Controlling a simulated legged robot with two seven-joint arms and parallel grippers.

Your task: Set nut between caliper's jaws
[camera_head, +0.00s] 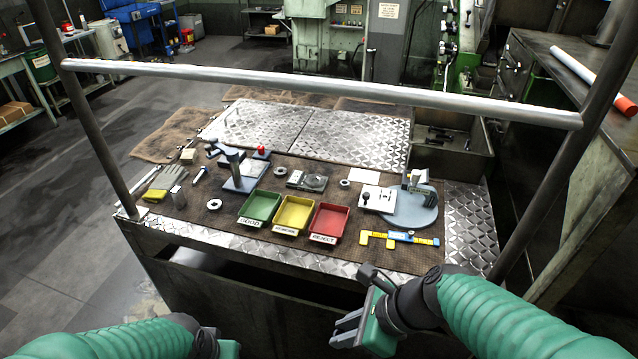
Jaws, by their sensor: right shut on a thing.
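The yellow caliper (398,238) lies on the brown mat near the bench's front right, its jaws at the left with a gap between them. Ring-shaped, nut-like pieces lie on the mat: one at the front left (213,204), one behind the green tray (280,171), one right of centre (345,184). My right gripper (358,318) is in front of the bench, below and left of the caliper, apart from it. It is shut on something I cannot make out. My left gripper (226,347) shows only partly at the bottom edge; its fingers are unclear.
Green (259,207), yellow (293,214) and red (328,222) trays stand left of the caliper. A gauge on a round grey base (414,212) stands behind it. A metal rail (330,86) crosses above the bench.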

